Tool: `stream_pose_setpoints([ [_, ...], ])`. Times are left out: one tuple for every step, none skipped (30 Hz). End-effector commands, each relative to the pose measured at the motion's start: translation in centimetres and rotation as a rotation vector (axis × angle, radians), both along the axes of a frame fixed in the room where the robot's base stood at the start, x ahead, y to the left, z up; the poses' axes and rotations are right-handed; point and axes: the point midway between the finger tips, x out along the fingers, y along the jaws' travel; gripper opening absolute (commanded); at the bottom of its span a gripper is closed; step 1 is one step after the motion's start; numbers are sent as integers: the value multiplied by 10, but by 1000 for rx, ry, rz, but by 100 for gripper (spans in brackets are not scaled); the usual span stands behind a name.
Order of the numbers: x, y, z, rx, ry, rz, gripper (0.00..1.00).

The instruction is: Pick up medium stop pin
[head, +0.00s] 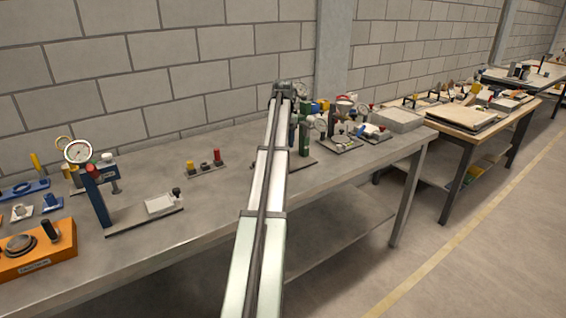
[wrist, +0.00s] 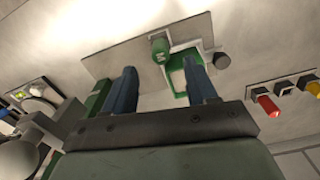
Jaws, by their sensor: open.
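A short green peg (wrist: 160,48) with a pale letter-like mark shows between the fingertips in the wrist view. It may be the medium stop pin, but I cannot read the mark surely. My gripper (wrist: 161,66) is open, with its two blue fingers apart; I see no contact with the peg. Beside the peg is a green-and-white frame (wrist: 178,74), partly hidden by the right finger. Both are on a grey plate (wrist: 108,64). In the head view my arm hides the gripper and peg; a green post (head: 304,139) shows just right of the arm.
A small rack (head: 206,170) with red, dark and yellow knobs stands left of my arm; its red knob (wrist: 268,105) shows at right in the wrist view. A dial gauge stand (head: 97,195) is farther left. Crowded fixtures (head: 341,145) stand to the right. Bare bench lies between rack and arm.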

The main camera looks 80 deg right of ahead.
Motion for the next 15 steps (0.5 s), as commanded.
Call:
stream_pose_setpoints([
  [0, 0, -5, 0, 0, 0, 57],
  [0, 0, -7, 0, 0, 0, 57],
  [0, 0, -8, 0, 0, 0, 57],
  [0, 0, -9, 0, 0, 0, 57],
  [0, 0, -10, 0, 0, 0, 57],
  [0, 0, -12, 0, 0, 0, 57],
  [0, 1, -14, 1, 1, 0, 57],
  [0, 1, -16, 1, 1, 0, 57],
  [0, 1, -20, 1, 0, 0, 57],
  [0, 2, -23, 1, 0, 0, 57],
  [0, 2, -27, 1, 0, 0, 57],
  [0, 2, -32, 1, 1, 0, 57],
  [1, 2, -37, 1, 1, 0, 57],
  [1, 3, -41, 1, 0, 0, 57],
  [1, 3, -47, 1, 0, 0, 57],
])
